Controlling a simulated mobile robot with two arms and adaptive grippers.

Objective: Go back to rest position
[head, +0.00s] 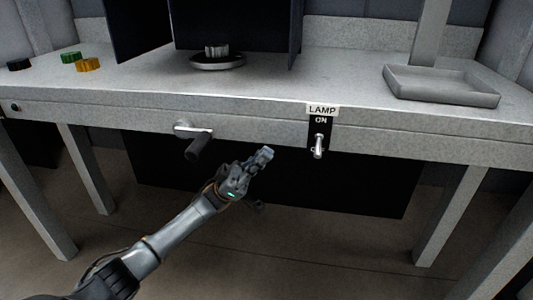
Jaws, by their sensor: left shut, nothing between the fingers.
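My left gripper (267,153) is in the middle of the head view, its arm coming in from the lower left. It is shut and empty, in front of the table's front edge and apart from it. It lies between a crank handle (195,144) on its left and a lamp switch (318,145) on its right. The switch sits under a label reading LAMP, with ON above the lever. My right gripper is not in view.
The grey table (330,84) holds a grey tray (440,85) at the right. A round stand (217,62) sits between dark panels at the back. Green (71,57), orange (88,65) and black (19,64) pieces lie at the left. Table legs (85,170) stand below.

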